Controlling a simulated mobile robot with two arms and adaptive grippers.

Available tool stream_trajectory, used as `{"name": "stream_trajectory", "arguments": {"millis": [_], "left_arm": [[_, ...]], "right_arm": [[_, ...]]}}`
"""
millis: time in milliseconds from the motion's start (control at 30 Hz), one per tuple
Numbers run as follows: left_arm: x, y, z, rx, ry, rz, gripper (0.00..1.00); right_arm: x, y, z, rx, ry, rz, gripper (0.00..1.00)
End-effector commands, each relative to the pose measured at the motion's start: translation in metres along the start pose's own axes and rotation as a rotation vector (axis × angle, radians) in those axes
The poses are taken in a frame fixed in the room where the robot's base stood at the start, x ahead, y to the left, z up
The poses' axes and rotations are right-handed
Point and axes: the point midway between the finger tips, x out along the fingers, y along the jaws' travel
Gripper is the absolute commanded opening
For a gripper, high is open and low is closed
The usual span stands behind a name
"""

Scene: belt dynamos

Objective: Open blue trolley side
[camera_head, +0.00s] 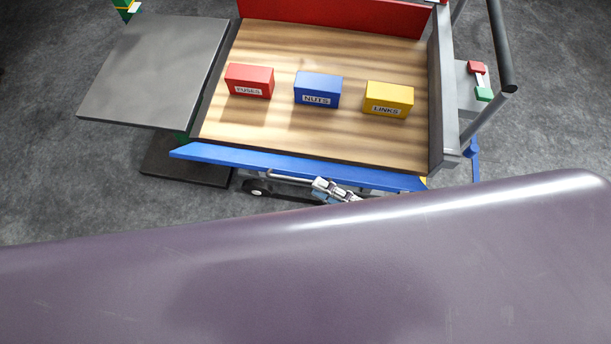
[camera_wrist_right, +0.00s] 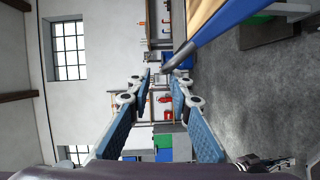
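The trolley has a wooden deck (camera_head: 330,140). Its blue side (camera_head: 290,164) runs along the near edge of the deck and shows as a narrow strip; its exact tilt is hard to tell. A thin pale bar (camera_head: 288,178) shows just below it. My right gripper (camera_head: 322,187) is beside the near face of the blue side, right of the bar's middle. The blue side (camera_wrist_right: 228,25) passes up and right of the fingertips there.
A red box (camera_head: 250,80), a blue box (camera_head: 318,88) and a yellow box (camera_head: 389,97) stand on the deck. A red side (camera_head: 340,14) stands at the back. A grey platform (camera_head: 158,70) lies left.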

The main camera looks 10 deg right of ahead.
Motion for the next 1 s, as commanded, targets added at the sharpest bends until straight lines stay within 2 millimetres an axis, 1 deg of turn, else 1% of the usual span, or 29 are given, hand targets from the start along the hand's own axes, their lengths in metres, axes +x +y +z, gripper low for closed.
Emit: {"name": "stream_trajectory", "arguments": {"millis": [33, 100, 200, 300, 433, 1000], "left_arm": [[0.000, 0.000, -0.001, 0.000, 0.001, 0.000, 0.00], [0.000, 0.000, -0.001, 0.000, 0.001, 0.000, 0.00], [0.000, 0.000, -0.001, 0.000, 0.001, 0.000, 0.00], [0.000, 0.000, -0.001, 0.000, 0.001, 0.000, 0.00], [0.000, 0.000, -0.001, 0.000, 0.001, 0.000, 0.00], [0.000, 0.000, -0.001, 0.000, 0.001, 0.000, 0.00]], "right_arm": [[-0.010, 0.000, -0.001, 0.002, 0.001, 0.000, 0.16], [-0.021, 0.001, -0.001, 0.001, 0.002, 0.000, 0.16], [-0.032, 0.000, 0.000, 0.000, 0.001, 0.001, 0.16], [-0.038, 0.001, 0.000, 0.000, 0.001, 0.002, 0.16], [-0.041, 0.001, 0.000, -0.001, 0.001, 0.002, 0.16], [-0.041, 0.000, 0.000, 0.000, 0.001, 0.001, 0.16]]}}
